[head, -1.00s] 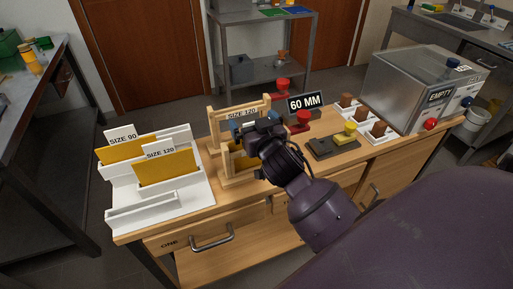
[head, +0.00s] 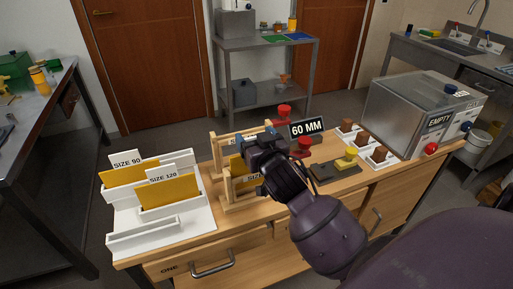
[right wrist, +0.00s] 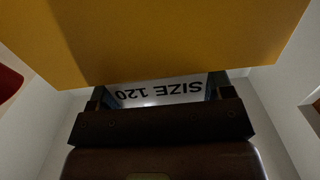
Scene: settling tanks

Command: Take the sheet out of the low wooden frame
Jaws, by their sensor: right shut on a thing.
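The low wooden frame (head: 231,203) stands on the wooden bench, in front of a second, taller wooden frame. My right gripper (head: 254,143) is over the frames and shut on the yellow sheet (head: 238,168), whose lower part shows between the posts. In the right wrist view the sheet (right wrist: 165,40) fills the top of the picture. Its white tab, reading SIZE 120 upside down, lies between the fingers (right wrist: 160,93). My gripper and arm hide the frame's right side, so I cannot tell if the sheet is clear of it. My left gripper is not in view.
A white rack (head: 175,218) with yellow sheets marked SIZE 90 and SIZE 120 stands to the left. To the right are a 60 MM sign (head: 307,127), red knobs, a dark block with a yellow piece (head: 345,162), brown blocks and a grey tank marked EMPTY (head: 405,115).

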